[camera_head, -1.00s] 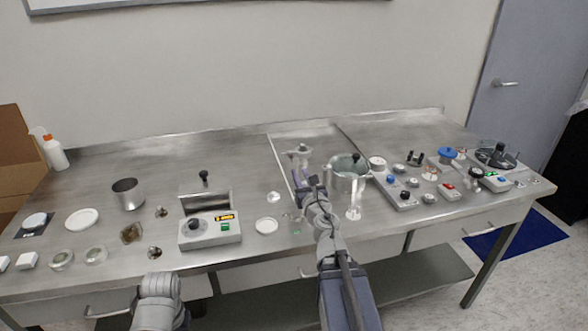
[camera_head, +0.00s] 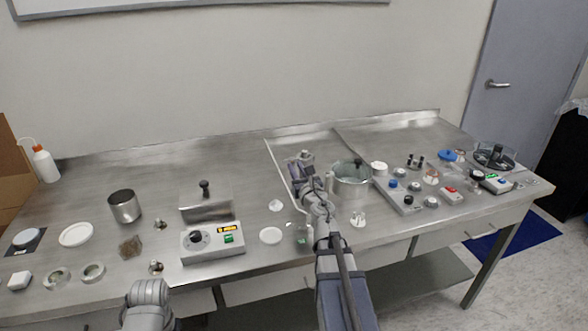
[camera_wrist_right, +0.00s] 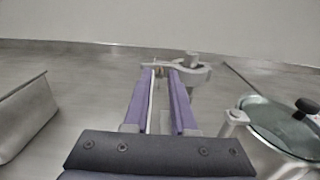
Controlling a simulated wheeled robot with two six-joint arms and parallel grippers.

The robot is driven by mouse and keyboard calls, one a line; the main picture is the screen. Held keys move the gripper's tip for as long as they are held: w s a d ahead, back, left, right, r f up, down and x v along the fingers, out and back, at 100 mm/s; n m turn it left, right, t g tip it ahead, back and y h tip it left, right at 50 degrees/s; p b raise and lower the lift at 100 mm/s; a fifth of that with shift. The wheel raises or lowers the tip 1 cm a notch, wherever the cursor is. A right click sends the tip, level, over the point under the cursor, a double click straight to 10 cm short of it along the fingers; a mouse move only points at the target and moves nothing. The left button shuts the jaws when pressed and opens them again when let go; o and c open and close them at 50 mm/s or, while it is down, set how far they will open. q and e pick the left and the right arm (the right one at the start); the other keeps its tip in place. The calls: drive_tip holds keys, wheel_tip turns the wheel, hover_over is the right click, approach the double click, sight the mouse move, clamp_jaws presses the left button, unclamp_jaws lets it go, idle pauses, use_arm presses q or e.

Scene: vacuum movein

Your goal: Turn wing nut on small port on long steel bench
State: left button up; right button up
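The small port (camera_head: 307,156) is a metal fitting with a clamp ring and a knob-like top, standing on the long steel bench (camera_head: 385,143). In the right wrist view the port (camera_wrist_right: 192,70) is just beyond the fingers, slightly right of centre. A small brassy piece (camera_wrist_right: 158,69), perhaps the wing nut, shows at the clamp's left end, between the fingertips. My right gripper (camera_wrist_right: 161,76) has purple fingers with a gap between them. In the head view this gripper (camera_head: 298,164) reaches the port and partly covers it. Contact cannot be told.
A glass-lidded metal pot (camera_head: 351,180) stands close to the right of my right arm. A control box (camera_head: 212,242) and a steel block (camera_head: 205,208) stand to the left. Small parts and devices crowd the right end. The bench behind the port is clear.

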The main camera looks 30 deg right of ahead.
clamp_jaws()
